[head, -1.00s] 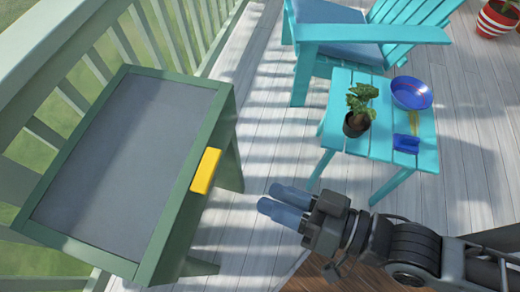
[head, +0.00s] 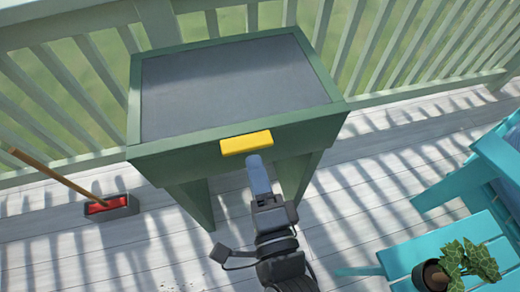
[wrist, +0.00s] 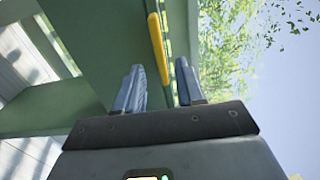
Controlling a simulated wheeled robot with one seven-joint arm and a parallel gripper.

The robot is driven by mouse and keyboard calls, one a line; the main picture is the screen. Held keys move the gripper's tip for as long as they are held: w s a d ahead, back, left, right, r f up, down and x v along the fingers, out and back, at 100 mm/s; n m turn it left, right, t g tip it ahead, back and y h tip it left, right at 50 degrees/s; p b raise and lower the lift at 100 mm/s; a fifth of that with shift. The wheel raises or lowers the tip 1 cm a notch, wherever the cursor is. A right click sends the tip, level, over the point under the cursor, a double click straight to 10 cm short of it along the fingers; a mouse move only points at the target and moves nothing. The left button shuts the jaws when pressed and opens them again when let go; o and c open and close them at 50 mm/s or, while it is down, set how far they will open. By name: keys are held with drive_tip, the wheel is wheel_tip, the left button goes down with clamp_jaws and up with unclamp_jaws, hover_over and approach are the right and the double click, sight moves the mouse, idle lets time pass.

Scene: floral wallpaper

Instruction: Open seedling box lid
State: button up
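The seedling box (head: 180,150) is a green box on legs beside the railing. Its lid (head: 235,85) is a dark grey panel in a green frame and lies closed. A yellow handle (head: 246,143) sits on the front edge. My gripper (head: 255,162) is just below and in front of the handle in the head view. In the wrist view, my gripper (wrist: 160,80) has its two blue-grey fingers apart, with the yellow handle (wrist: 157,45) ahead, in line with the gap between them. Nothing is held. Whether a finger touches the handle cannot be told.
A teal table (head: 402,262) with a potted plant (head: 465,265) stands at the lower right, near a teal chair (head: 490,165). The pale railing (head: 75,75) runs behind the box.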

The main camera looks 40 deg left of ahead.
sight(249, 151)
drive_tip(key=shift+x, duration=2.75)
clamp_jaws()
drive_tip(key=shift+p, duration=0.3)
